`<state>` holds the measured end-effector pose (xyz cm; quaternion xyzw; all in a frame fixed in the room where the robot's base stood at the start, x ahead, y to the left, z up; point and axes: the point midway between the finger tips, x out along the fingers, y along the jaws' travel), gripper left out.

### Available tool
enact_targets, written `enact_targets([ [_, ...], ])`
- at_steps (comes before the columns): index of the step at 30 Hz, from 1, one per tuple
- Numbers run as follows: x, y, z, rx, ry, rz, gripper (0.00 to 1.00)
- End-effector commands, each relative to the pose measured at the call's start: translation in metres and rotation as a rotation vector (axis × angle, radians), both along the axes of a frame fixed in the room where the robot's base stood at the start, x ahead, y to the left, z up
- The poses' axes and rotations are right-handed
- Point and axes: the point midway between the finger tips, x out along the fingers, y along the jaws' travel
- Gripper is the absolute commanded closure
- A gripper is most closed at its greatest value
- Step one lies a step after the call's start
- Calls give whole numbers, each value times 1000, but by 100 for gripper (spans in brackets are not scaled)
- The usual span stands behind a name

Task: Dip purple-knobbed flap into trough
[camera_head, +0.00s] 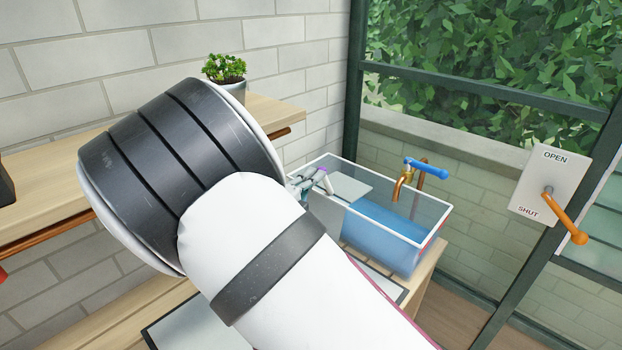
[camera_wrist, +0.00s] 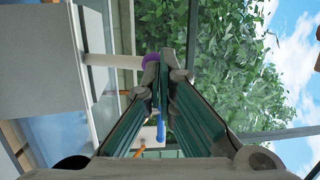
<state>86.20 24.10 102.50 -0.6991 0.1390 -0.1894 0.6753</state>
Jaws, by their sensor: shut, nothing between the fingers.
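The glass-walled trough (camera_head: 432,218) with blue water stands on the wooden bench in the head view. A pale grey flap (camera_head: 348,188) lies inside its upper left part, near rim height. Its purple knob (camera_head: 322,171) shows small beside my gripper (camera_head: 312,180). In the wrist view the purple knob (camera_wrist: 150,61) sits on a pale stem, right by the fingertips of my gripper (camera_wrist: 160,62). My gripper is shut with nothing held. I cannot tell whether the fingers touch the knob. My arm hides the near left part of the trough.
A blue-handled brass tap (camera_head: 408,185) stands at the trough's back edge. An OPEN/SHUT plate with an orange lever (camera_head: 567,215) is on the window frame at right. A potted plant (camera_head: 225,70) stands on the wooden shelf (camera_head: 270,110) at the wall.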

Motion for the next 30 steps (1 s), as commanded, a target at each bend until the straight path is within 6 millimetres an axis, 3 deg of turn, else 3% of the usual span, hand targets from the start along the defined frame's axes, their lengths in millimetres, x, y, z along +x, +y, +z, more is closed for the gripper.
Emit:
enact_targets([
  [8, 11, -12, 21, 109, 128, -5, 100],
  [17, 37, -31, 31, 278, 345, -3, 100],
  [30, 73, -57, 31, 265, 340, -1, 100],
])
